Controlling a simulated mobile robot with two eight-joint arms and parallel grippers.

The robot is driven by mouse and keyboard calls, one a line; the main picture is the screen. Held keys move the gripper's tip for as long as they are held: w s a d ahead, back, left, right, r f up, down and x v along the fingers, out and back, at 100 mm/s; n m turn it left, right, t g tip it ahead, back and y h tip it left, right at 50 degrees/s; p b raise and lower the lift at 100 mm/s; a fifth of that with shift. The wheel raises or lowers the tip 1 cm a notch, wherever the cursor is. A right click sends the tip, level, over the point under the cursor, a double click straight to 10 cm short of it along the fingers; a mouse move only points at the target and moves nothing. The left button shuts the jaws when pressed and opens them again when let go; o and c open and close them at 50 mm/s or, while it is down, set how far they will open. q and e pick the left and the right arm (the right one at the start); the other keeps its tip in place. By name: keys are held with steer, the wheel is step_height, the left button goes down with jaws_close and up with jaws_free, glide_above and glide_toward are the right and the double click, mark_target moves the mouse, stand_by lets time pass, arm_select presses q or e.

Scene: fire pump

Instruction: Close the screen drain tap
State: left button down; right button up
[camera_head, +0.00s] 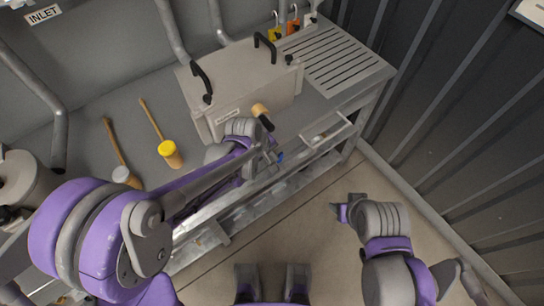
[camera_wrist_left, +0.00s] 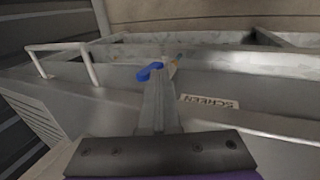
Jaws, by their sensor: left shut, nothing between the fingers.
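The tap shows as a small blue handle (camera_head: 281,157) at the front edge of the bench, below the grey box. In the left wrist view the blue handle (camera_wrist_left: 150,72) lies at the tips of my left gripper (camera_wrist_left: 159,82), near a label reading SCREEN (camera_wrist_left: 210,102). My left gripper (camera_head: 271,155) is shut with nothing between its fingers, and its tips are close beside the handle. I cannot tell whether they touch it. The tap's body is mostly hidden. My right gripper (camera_head: 342,210) hangs over the floor, away from the tap; its jaws are unclear.
The grey box (camera_head: 240,80) with black handles stands on the bench, with a brass-coloured fitting (camera_head: 260,110) at its front. A rail (camera_head: 328,131) juts from the bench's right front. The floor (camera_head: 300,225) is clear.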

arm_select(q)
steer(key=shift+s+a+f+b, duration=0.3)
steer(key=shift+s+a, duration=0.15)
steer(key=shift+a, duration=0.15)
arm_select(e)
steer(key=shift+f, duration=0.35)
arm_select(q)
steer(key=shift+a, duration=0.1)
steer(key=s+a+r+p, duration=0.1)
steer(key=s+a+r, duration=0.3)
steer(key=r, duration=0.5)
steer(key=shift+s+a+r, duration=0.15)
steer(key=shift+s+a, duration=0.05)
steer(key=shift+a, duration=0.8)
arm_select(e)
steer(key=shift+s+a+r, duration=0.6)
steer(key=shift+s+a, duration=0.2)
steer(key=shift+s, duration=0.1)
